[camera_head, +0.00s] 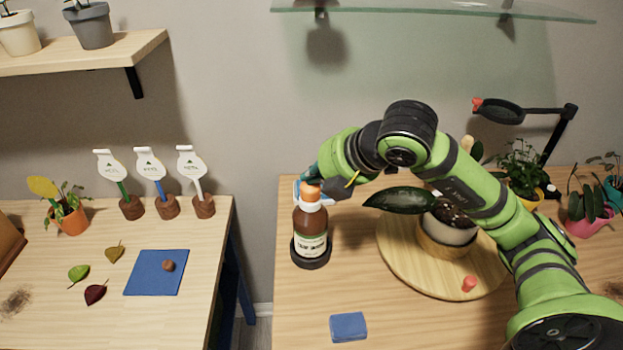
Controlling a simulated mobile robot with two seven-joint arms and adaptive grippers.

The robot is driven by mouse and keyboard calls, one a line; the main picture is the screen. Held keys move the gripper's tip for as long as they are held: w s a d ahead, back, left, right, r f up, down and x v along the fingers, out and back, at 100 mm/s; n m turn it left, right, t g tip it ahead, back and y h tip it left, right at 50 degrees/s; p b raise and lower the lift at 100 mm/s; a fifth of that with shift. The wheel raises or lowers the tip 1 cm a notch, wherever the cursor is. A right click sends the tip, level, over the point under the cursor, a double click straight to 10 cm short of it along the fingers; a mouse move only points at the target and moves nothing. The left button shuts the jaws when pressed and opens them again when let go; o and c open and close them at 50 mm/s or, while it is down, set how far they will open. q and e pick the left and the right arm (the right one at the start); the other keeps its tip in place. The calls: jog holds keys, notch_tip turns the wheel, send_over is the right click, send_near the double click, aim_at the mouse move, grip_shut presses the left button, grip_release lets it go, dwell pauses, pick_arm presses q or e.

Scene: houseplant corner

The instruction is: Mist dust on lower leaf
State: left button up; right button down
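A brown spray bottle (311,222) with an orange top and a pale label stands upright in a dark round base on the right table. My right gripper (318,184) is at the bottle's top, close to the orange cap; its fingers are mostly hidden, so I cannot tell whether it grips the bottle. A large dark green leaf (397,201) reaches left from a plant in a white and tan pot (446,236), right of the bottle. I cannot make out dust on it. My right arm hides much of the plant. My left gripper is not in view.
The pot stands on a round wooden board (405,264) with a small red peg (468,284). A blue block (348,327) lies at the front. Potted plants (521,172) and a dark lamp stand at the right. A glass shelf (430,10) hangs above. A gap separates the left table (205,280).

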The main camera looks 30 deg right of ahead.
aim_at(313, 187)
jog(key=shift+r+p, duration=2.1)
jog(key=shift+r, duration=1.05)
jog(key=shift+f, duration=0.15)
